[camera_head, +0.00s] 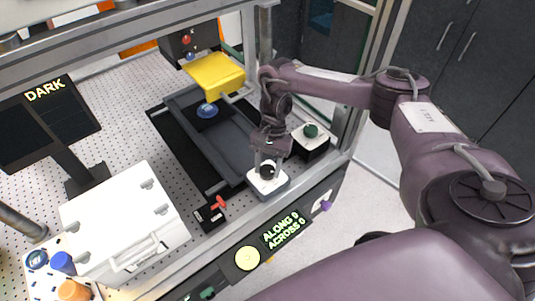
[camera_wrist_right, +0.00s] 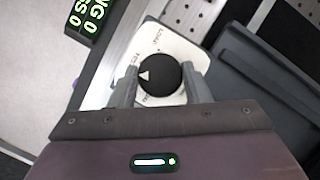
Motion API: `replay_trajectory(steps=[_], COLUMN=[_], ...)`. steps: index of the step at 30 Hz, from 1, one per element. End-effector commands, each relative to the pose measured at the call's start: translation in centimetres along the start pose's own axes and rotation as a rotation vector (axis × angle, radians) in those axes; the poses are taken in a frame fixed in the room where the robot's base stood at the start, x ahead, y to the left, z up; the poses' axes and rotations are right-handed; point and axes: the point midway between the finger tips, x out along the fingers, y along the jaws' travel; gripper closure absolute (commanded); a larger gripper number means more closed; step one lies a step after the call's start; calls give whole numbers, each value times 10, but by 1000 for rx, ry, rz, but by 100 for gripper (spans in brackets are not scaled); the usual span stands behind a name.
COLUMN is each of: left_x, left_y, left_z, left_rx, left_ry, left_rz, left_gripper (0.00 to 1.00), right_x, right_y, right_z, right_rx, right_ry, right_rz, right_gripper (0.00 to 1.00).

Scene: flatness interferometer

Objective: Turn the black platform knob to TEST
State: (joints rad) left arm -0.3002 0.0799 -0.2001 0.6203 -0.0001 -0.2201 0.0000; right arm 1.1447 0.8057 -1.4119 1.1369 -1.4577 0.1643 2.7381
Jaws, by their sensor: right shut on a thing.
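The black platform knob (camera_head: 267,171) sits on a white plate (camera_head: 279,184) at the front rail of the bench. In the right wrist view the round knob (camera_wrist_right: 165,82) carries a white pointer mark facing the left of the picture. Small lettering stands around it on the white plate (camera_wrist_right: 178,47); it is tilted and too small to read surely. My right gripper (camera_head: 268,160) reaches down from above onto the knob. In the right wrist view its fingers (camera_wrist_right: 160,85) are shut on the knob, one on each side. My left gripper is not in view.
A dark platform tray (camera_head: 236,148) lies behind the knob. A red-handled switch (camera_head: 217,204) and a white case (camera_head: 125,220) are to the left. A display reads ALONG 0, ACROSS 0 (camera_head: 283,231); another reads DARK (camera_head: 45,92).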

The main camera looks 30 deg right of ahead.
Motion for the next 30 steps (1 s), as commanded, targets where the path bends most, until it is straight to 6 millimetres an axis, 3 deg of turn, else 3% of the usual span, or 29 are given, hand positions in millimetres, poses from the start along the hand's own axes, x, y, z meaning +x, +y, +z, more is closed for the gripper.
replay_trajectory(steps=[12,30], left_x=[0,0], left_y=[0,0], left_z=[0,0], left_rx=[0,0], left_ry=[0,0], left_rz=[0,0], left_gripper=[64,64], right_x=[0,0], right_y=[0,0], right_z=[0,0], right_rx=[191,223], right_ry=[0,1], right_rz=[-83,-96], right_gripper=[80,80])
